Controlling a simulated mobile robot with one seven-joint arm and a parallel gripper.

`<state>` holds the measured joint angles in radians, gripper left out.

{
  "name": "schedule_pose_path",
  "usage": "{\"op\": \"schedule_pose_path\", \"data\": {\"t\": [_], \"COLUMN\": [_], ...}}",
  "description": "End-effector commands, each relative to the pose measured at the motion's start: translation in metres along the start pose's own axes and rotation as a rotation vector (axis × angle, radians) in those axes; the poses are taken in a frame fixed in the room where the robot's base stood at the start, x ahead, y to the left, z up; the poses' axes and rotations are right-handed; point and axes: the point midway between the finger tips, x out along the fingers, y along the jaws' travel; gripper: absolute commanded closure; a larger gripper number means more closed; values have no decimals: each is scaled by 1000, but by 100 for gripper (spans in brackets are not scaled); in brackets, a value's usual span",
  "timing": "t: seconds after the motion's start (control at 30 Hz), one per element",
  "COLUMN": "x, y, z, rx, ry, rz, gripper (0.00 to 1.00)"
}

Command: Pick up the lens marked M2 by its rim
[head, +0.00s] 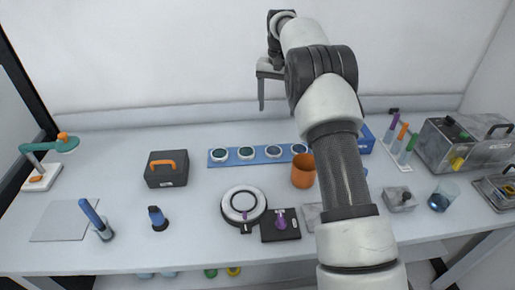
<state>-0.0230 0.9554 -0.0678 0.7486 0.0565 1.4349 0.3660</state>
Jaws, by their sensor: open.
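Several round dark lenses with white rims sit in a row on a blue holder (233,162) at the back middle of the bench. They include a far-left lens (219,155), a second lens (246,153), a third lens (273,152) and a right lens (299,149) close to my arm. No marking is legible, so I cannot tell which is M2. My gripper (265,92) is raised against the back wall, above and apart from the row. It is open and empty, with one finger clearly visible; my arm hides part of the scene to the right.
An orange cup (303,171) stands just in front of the row's right end. A round white ring device (243,205) and a black plate (279,226) with a purple knob lie nearer. A dark case (166,169) stands left.

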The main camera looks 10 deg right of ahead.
Motion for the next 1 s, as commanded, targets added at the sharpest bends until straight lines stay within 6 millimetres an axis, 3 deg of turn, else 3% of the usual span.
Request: {"op": "schedule_pose_path", "data": {"t": [0.17,0.6,1.0], "x": [18,107,138], "y": [0,0,-1], "z": [-1,0,0], "rx": [4,3,3], "ry": [-7,-7,-7], "rz": [4,3,3], "gripper": [29,29,29]}}
